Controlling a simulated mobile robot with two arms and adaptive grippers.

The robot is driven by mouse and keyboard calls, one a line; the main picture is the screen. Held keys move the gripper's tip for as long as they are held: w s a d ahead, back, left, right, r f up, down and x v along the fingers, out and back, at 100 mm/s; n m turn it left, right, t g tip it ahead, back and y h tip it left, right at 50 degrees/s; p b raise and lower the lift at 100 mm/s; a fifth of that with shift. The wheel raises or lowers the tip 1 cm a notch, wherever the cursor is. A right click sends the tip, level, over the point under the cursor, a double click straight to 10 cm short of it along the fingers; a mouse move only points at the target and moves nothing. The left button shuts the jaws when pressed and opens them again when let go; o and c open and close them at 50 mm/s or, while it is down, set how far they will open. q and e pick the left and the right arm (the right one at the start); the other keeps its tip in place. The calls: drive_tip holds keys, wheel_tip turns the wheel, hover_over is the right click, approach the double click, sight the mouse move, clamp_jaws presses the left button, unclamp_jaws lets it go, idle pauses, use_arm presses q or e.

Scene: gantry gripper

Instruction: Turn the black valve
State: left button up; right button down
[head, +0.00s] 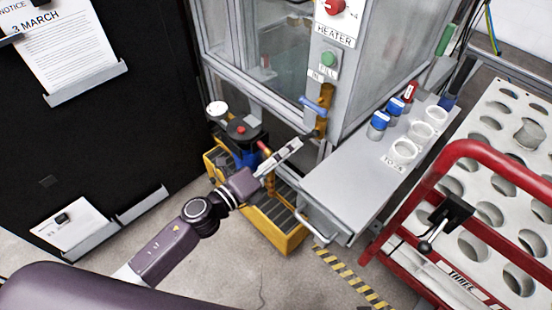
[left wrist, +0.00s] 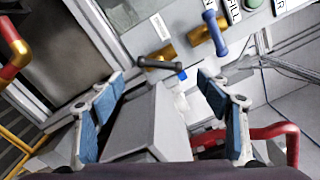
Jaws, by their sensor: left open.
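The black valve (left wrist: 160,64) is a dark lever handle on a brass fitting, in the upper middle of the left wrist view. In the head view its dark handle (head: 311,134) shows small, below the blue-handled valve (head: 314,104), just beyond my fingers. My left gripper (head: 292,148) reaches toward it from the lower left. In the left wrist view the two blue-padded fingers of my left gripper (left wrist: 162,82) are spread wide, with the black valve beyond their tips and between them. Nothing is held. The blue valve (left wrist: 214,34) sits to its upper right. My right gripper is not in view.
A grey shelf (head: 330,195) with cups and blue-capped bottles (head: 378,122) stands right of the valves. A yellow crate (head: 285,236) and dark canister (head: 243,130) are near my left arm. A red-framed cart (head: 405,195) stands at right.

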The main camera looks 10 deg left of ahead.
use_arm(q)
drive_tip(key=shift+v, duration=1.95)
idle(6.0)
